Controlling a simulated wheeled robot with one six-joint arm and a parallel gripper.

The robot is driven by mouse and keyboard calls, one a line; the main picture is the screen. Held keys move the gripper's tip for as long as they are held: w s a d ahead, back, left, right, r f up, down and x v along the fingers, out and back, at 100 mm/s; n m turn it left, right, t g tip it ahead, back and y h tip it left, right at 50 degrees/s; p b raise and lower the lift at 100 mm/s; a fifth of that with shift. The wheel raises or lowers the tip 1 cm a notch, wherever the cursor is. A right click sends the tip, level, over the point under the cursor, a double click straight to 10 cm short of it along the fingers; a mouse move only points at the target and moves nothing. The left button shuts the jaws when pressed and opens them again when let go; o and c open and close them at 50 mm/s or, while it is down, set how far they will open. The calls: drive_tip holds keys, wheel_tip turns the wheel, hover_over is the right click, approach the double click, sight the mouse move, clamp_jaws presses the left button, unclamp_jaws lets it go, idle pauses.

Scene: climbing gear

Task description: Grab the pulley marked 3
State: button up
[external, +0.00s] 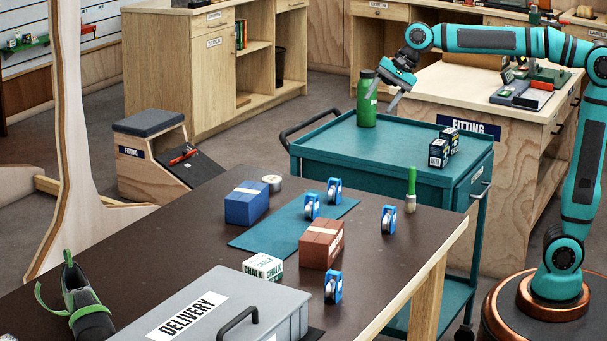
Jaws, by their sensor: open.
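Several blue pulleys with pale wheels stand on the dark table. One pulley (334,190) is at the back of the teal mat, and another pulley (312,206) is just in front of it on the mat. A third pulley (389,219) stands right of the mat, near the brush. Another pulley (333,287) stands nearer the camera, in front of the brown block. The numbers on them are too small to read, so I cannot tell which is marked 3. My gripper (383,97) is open, pointing down above the teal cart beside the green bottle, well away from the pulleys.
The table also holds a blue block (246,203), brown block (321,244), chalk box (263,266), tape roll (272,183), green-handled brush (411,190), grey delivery box (215,308) and shoe (85,305). The teal cart (350,150) carries a green bottle (366,105) and dark boxes (439,152).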

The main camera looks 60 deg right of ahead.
drive_tip(key=w+a+f+m+g, duration=0.4)
drive_tip(key=w+a+f+g, duration=0.1)
drive_tip(key=a, duration=0.5)
approach(333, 204)
drive_tip(key=shift+w+a+f, duration=0.1)
drive_tip(key=shift+w+f, duration=0.1)
drive_tip(key=shift+w, duration=0.2)
drive_tip(key=shift+a+x, duration=0.2)
drive_tip(key=shift+x, duration=2.55)
drive_tip(key=shift+s+r, duration=0.1)
drive_tip(key=shift+s, duration=0.05)
drive_tip(key=shift+c, duration=0.2)
drive_tip(key=c, duration=1.1)
